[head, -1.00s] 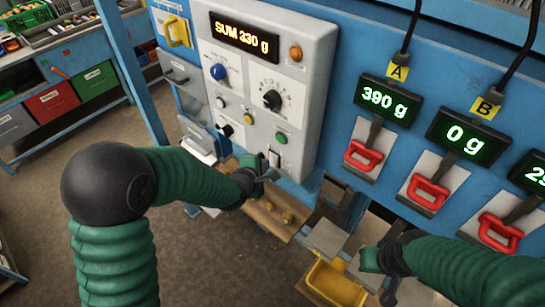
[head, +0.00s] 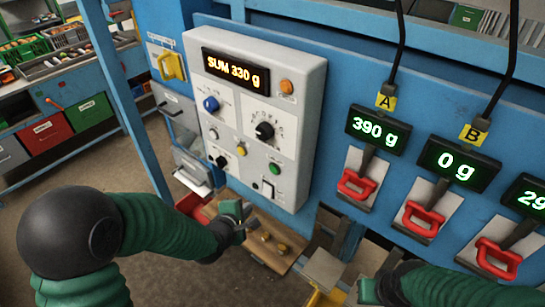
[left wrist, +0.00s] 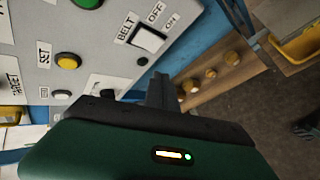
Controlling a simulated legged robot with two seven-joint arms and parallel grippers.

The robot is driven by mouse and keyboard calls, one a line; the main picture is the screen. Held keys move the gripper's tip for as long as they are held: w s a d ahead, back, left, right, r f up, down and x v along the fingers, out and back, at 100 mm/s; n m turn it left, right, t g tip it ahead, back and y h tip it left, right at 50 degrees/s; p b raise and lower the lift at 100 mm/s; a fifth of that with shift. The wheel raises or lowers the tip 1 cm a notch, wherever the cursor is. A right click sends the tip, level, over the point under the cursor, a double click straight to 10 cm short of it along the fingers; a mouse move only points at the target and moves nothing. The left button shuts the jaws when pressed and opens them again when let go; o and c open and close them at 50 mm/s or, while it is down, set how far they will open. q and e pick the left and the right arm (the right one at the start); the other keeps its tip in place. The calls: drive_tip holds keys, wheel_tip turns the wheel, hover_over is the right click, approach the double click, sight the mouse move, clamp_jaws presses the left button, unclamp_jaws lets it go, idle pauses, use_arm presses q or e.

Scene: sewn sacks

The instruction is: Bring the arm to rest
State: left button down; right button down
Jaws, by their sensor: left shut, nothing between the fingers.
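My left arm comes in from the left in the head view, bent at a black elbow joint. Its gripper (head: 241,211) is shut and empty, below the grey control panel (head: 307,110) and in front of a wooden board. In the left wrist view its fingers (left wrist: 162,90) are together, below the white BELT switch (left wrist: 149,38) and apart from it. My right gripper (head: 368,291) is at the bottom, near a grey flap; its fingers are too poorly shown to judge.
The panel's display (head: 235,69) reads SUM 330 g. The wooden board (head: 262,251) carries several brass knobs. Red handles (head: 357,185) sit under weight displays on the blue wall at right. A blue post (head: 126,95) stands at left; open floor lies beyond.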

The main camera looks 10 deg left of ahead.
use_arm(q)
drive_tip(key=shift+f, duration=0.1)
